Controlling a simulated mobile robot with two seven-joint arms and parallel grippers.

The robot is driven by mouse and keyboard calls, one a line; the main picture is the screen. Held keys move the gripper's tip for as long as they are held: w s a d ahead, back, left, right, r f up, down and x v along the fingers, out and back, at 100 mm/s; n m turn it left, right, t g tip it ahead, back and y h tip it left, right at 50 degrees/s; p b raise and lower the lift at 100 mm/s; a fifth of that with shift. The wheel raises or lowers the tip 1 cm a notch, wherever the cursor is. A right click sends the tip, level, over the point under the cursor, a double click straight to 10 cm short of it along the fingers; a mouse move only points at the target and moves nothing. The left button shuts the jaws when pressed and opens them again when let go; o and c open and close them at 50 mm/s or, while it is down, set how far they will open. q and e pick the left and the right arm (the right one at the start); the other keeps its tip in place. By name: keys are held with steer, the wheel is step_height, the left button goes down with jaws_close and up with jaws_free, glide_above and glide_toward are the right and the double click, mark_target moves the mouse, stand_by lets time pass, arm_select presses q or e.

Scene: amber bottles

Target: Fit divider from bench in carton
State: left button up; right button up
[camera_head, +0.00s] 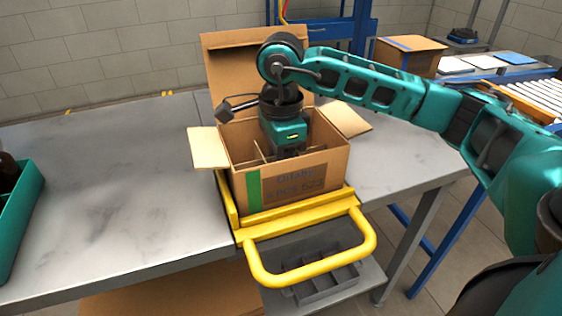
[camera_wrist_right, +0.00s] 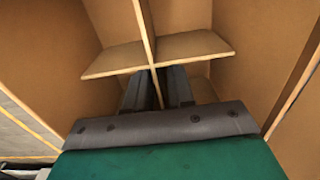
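The carton (camera_head: 300,187) stands open on the yellow-framed holder, flaps folded out. The cardboard divider (camera_wrist_right: 115,60) is inside the carton, its crossed panels showing in the right wrist view. A little of it also shows in the head view (camera_head: 259,152). My right arm reaches down into the carton from above. The right gripper (camera_wrist_right: 157,78) has one dark finger on each side of a divider panel, close against it, and looks shut on it. Its fingertips are hidden in the head view. How deep the divider sits cannot be told. My left gripper is out of view.
The yellow holder (camera_head: 311,279) has a handle loop at the front. The grey bench (camera_head: 110,200) is clear left of the carton. A teal bin (camera_head: 20,215) stands at the left edge. Another carton (camera_head: 408,55) and a roller conveyor (camera_head: 535,92) are at the back right.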

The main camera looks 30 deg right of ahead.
steer(key=shift+o, duration=1.1)
